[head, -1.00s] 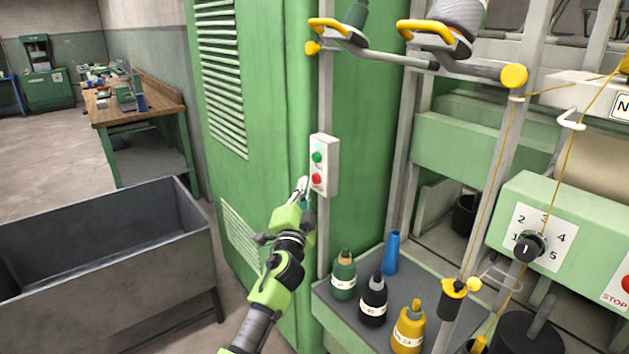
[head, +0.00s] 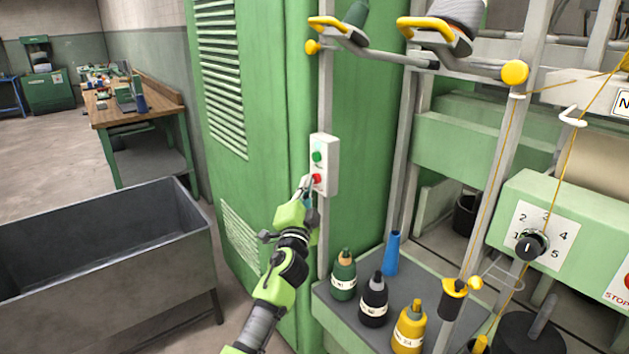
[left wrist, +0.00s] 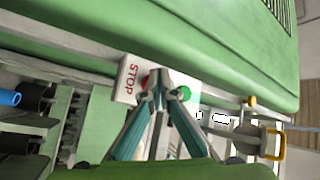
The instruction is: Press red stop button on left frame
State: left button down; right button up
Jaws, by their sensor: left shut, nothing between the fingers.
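A white control box (head: 326,148) is fixed to the grey post beside the green cabinet. It has a green button (head: 317,157) above a red button (head: 317,179). My left gripper (head: 307,183) is shut and empty, its tips right at the red button in the head view. In the left wrist view the box (left wrist: 128,80) reads STOP, and the shut fingertips (left wrist: 155,82) partly cover the red button (left wrist: 144,83). The green button (left wrist: 184,93) shows beside the fingers. I cannot tell whether the tips touch the red button. My right gripper is not in view.
A grey bin (head: 100,265) stands at left. A green panel with a dial (head: 530,246) is at right. Yellow-handled parts (head: 432,32) hang above.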

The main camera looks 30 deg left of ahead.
pick_arm(q)
jog(key=shift+w+d+b, duration=0.15)
jog(key=shift+w+b, duration=0.15)
jog(key=shift+w, duration=0.05)
dwell(0.3)
jog(key=shift+s, duration=0.15)
jog(key=shift+s+a+p, duration=0.35)
jog(key=shift+s+p, duration=0.05)
jog(key=shift+s, duration=0.3)
jog(key=shift+s+a+p, duration=0.3)
jog(key=shift+s, duration=0.5)
jog(key=shift+s+a+p, duration=0.3)
jog(key=shift+s+a, duration=0.05)
jog(key=shift+s, duration=0.4)
jog(key=shift+s+a+p, duration=0.3)
jog(key=shift+s, duration=0.5)
